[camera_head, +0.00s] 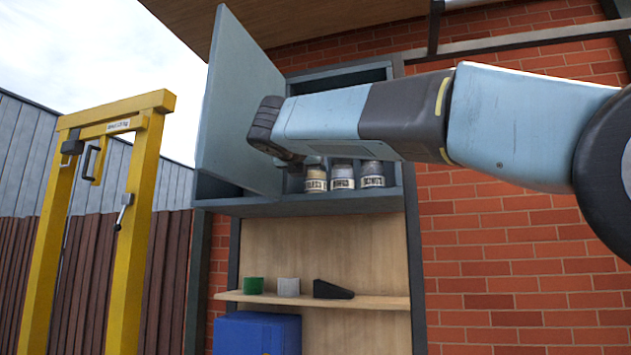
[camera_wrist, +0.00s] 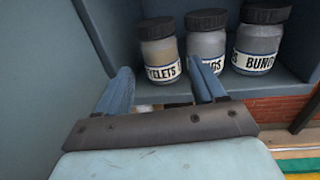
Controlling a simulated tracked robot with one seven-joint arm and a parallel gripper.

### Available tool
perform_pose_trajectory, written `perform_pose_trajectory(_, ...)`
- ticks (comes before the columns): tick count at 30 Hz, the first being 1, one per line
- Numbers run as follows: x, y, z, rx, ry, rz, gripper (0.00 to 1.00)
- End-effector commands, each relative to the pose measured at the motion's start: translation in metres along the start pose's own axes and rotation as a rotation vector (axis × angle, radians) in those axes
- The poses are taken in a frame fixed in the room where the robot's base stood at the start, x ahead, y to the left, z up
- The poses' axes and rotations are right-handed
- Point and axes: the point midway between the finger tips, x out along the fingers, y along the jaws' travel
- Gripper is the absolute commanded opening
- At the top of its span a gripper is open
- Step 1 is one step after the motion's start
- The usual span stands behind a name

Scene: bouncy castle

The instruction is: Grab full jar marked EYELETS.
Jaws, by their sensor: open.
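The jar marked EYELETS (camera_wrist: 161,50) stands upright with a black lid at the left of a row of three jars in a wall cabinet. In the head view the fingers are mostly hidden behind my arm.
The middle jar (camera_wrist: 206,46), label ending "GS", and the jar marked BUNGS (camera_wrist: 260,42) stand close on the right. The open cabinet door (camera_head: 235,110) is left of my arm. Below, a wooden shelf (camera_head: 372,301) holds a green block, a grey block and a black wedge.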

Motion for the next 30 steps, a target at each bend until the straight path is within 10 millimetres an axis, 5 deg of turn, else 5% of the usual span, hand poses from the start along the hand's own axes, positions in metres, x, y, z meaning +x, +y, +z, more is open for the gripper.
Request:
perform_pose_trajectory(24, 0.079, 0.001, 0.003, 0.002, 0.001, -0.001, 0.69)
perform_pose_trajectory(30, 0.082, 0.001, 0.003, 0.002, 0.000, -0.001, 0.69)
